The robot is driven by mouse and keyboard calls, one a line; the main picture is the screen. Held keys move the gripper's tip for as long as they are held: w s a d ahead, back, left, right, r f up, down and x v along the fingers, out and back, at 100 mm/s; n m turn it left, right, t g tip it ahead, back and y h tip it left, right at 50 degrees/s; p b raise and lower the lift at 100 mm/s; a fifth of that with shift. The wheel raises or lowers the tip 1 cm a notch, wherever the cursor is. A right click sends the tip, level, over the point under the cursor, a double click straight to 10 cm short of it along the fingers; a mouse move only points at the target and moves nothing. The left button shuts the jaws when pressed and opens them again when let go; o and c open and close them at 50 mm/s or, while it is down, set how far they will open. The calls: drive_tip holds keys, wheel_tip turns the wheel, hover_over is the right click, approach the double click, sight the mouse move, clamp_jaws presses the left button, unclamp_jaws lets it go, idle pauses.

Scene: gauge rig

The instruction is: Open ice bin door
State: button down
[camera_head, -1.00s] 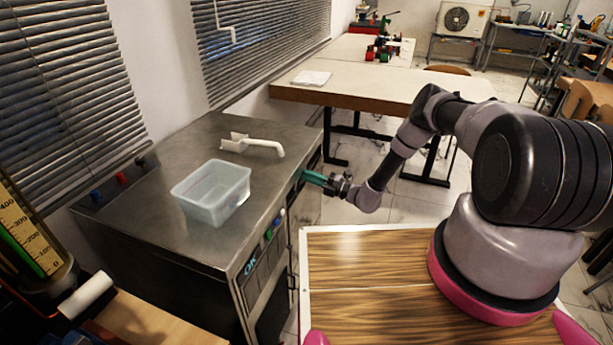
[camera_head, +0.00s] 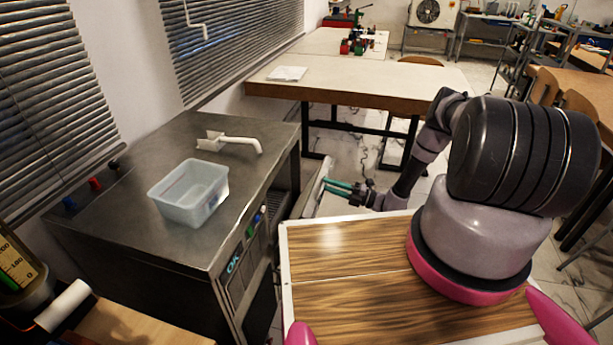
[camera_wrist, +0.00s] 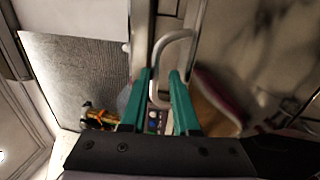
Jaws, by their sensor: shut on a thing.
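The ice bin door (camera_head: 316,190) is a pale panel on the front of the steel machine (camera_head: 150,238). It stands swung out from the machine, seen nearly edge-on in the head view. A dark opening (camera_head: 280,201) shows in the machine's front beside it. My gripper (camera_head: 328,186) has teal fingers and is at the door's outer face. In the wrist view, a pale looped door handle (camera_wrist: 174,37) runs down between the fingertips of my gripper (camera_wrist: 163,78), which is shut on it. The exact contact points are hard to see.
A translucent bin (camera_head: 190,192) and a white scoop-like tool (camera_head: 230,142) rest on the machine top. A wood-grain surface (camera_head: 345,265) lies close below my arm. A long table (camera_head: 370,85) stands behind. Some tiled floor shows beyond the door.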

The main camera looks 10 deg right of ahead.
drive_tip(key=s+d+f, duration=0.5)
drive_tip(key=d+f, duration=0.7)
drive_tip(key=shift+s, duration=0.2)
drive_tip(key=shift+d+f, duration=0.1)
drive_tip(key=c, duration=1.2)
unclamp_jaws()
wheel_tip(320, 180, up, 10)
drive_tip(key=shift+w+d+r, duration=0.2)
drive_tip(key=shift+d, duration=0.05)
drive_tip(key=shift+c, duration=0.3)
